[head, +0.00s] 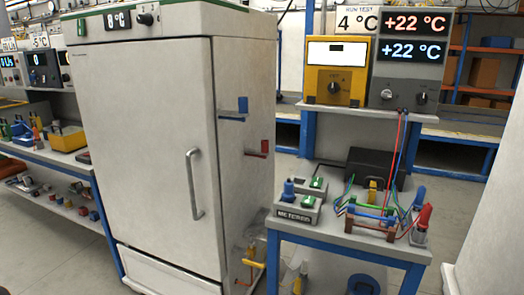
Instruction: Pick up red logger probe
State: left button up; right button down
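A red probe-like handle (423,216) stands tilted at the right end of the small blue-framed table (330,242), beside a blue-topped piece (419,197). A thin red wire (398,150) runs from the table up toward the dark display unit (411,60), which reads +22 °C twice. A second red piece (262,149) sits on the side of the white cabinet; I cannot tell whether it is a probe. Neither of my grippers is in view.
The tall white cabinet (145,150) with a vertical handle fills the left middle. Grey boxes with green and blue knobs (299,208) and a black case (372,166) crowd the table. A yellow meter (336,72) stands on the shelf behind. A pale surface borders the right.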

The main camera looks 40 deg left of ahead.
aim_at(422, 224)
jog(key=u, duration=0.35)
jog(key=i+l+u, duration=0.1)
jog(key=l+u, duration=0.35)
jog(key=i+l+u, duration=0.1)
jog(key=l+u, duration=0.15)
jog(key=u, duration=0.2)
jog(key=l+u, duration=0.25)
jog(key=l, duration=0.6)
